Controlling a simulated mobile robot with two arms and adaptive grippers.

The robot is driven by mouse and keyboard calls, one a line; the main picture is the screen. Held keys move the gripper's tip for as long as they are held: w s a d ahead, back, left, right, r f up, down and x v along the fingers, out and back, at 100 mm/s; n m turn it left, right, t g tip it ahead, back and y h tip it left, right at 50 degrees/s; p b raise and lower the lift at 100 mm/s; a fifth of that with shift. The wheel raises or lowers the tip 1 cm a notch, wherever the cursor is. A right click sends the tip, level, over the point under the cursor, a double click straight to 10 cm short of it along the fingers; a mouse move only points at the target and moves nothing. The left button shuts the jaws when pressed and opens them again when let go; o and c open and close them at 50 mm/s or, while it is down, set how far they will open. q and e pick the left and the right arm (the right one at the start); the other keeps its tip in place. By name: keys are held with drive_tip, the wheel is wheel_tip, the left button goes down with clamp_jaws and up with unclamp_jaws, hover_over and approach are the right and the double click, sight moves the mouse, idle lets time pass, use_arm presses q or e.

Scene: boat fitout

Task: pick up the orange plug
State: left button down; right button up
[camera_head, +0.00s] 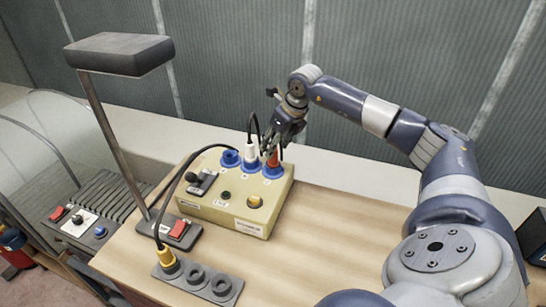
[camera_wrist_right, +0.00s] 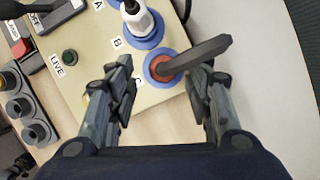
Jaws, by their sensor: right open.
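The orange plug (camera_head: 273,158) stands in the rightmost blue socket, C, on the beige box (camera_head: 225,207). In the right wrist view the orange plug (camera_wrist_right: 162,69) is seen nearly end-on inside its blue ring, with a thick black cable running from it to the right. My right gripper (camera_head: 277,135) is above and close to the plug. In the wrist view my right gripper (camera_wrist_right: 163,80) is open, one finger on each side of the plug's line. The cable passes near the right fingertip; I cannot tell whether they touch. My left gripper is not in view.
A white plug (camera_head: 251,151) with a black cable stands beside the orange one in socket B. Socket A (camera_head: 231,158) is empty. A yellow plug (camera_head: 166,257) sits in a grey socket strip (camera_head: 222,286). A lamp (camera_head: 119,53) rises at left. The wooden bench at right is clear.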

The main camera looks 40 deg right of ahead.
sight(273, 159)
drive_tip(key=p+x, duration=0.1)
drive_tip(key=x, duration=0.1)
drive_tip(key=p+x, duration=0.1)
drive_tip(key=x, duration=0.1)
drive_tip(key=shift+s+d+f, duration=0.15)
drive_tip(key=shift+s+f, duration=0.05)
drive_tip(key=shift+w+f, duration=0.15)
drive_tip(key=shift+f, duration=0.15)
drive_tip(key=shift+r, duration=0.1)
clamp_jaws()
